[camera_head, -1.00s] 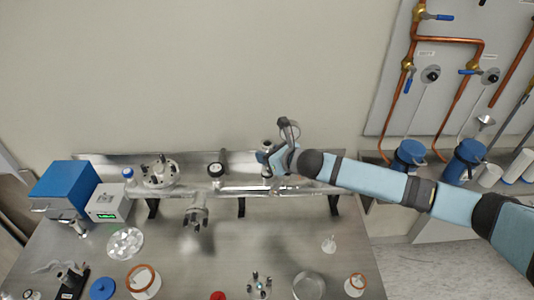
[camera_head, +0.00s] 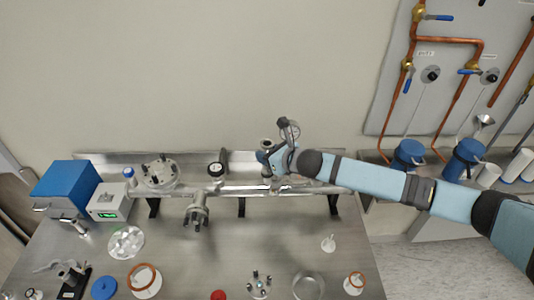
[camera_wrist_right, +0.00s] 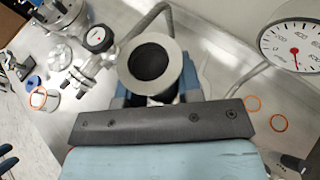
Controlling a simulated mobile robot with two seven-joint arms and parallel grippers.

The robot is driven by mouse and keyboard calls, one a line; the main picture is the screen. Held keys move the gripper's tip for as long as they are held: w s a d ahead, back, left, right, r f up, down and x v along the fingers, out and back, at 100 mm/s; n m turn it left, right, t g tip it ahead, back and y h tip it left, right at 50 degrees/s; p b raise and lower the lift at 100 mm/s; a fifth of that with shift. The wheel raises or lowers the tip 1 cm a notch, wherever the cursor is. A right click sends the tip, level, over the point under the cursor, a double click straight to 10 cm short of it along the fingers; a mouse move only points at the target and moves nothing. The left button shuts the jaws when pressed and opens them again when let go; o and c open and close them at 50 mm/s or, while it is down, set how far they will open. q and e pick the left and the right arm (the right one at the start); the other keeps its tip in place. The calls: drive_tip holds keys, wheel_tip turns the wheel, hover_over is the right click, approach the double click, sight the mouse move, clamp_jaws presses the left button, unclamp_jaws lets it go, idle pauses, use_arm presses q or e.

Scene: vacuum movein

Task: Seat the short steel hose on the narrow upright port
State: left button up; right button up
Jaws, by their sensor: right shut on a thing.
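My right gripper (camera_head: 268,162) is at the back of the bench, above the horizontal steel pipe (camera_head: 235,189). It is shut on a grey steel piece with a round flanged open end, which I take to be the short steel hose (camera_wrist_right: 172,52). The flange faces the wrist camera, and its top shows upright beside the fingers in the head view (camera_head: 267,145). The hose's lower end and the narrow upright port are hidden behind the gripper and flange, so I cannot tell whether they touch. My left gripper is not in view.
A dial gauge (camera_wrist_right: 295,45) is close to the gripper. A small valve with a round dial (camera_head: 216,170) stands left along the pipe, and a flanged chamber (camera_head: 159,172) farther left. Loose rings and dishes lie toward the front. The middle bench is mostly clear.

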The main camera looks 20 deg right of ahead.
drive_tip(key=shift+f, duration=0.55)
idle(0.5)
drive_tip(key=o, duration=1.1)
drive_tip(key=shift+c, duration=0.2)
drive_tip(key=b+v, duration=0.2)
drive_tip(key=v, duration=1.2)
